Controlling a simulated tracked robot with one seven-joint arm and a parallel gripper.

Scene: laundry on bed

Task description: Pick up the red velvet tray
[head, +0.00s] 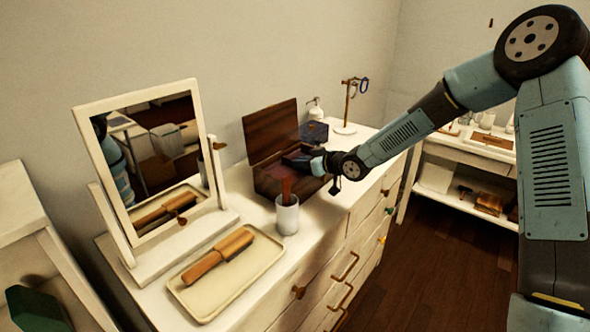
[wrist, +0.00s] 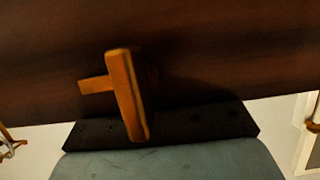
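An open wooden box (head: 262,184) stands on the white dresser, its lid (head: 271,130) raised against the wall side. A dull reddish lining (head: 276,168) shows inside it. This may be the red velvet tray, but its edges are in shadow and cannot be made out. My gripper (head: 299,160) is at the right part of the box opening, over or just inside it. Its dark fingers blend with the shadow, so opening and contact cannot be told. The wrist view shows a dark brown surface, an orange-brown T-shaped piece (wrist: 127,95) and no clear tray.
A cup (head: 287,218) holding a reddish-brown item stands close in front of the box. A cream tray (head: 195,297) with a brush (head: 219,254) and a mirror (head: 150,190) stand at left. A dark blue box (head: 314,131) and a jewelry stand (head: 346,128) stand behind.

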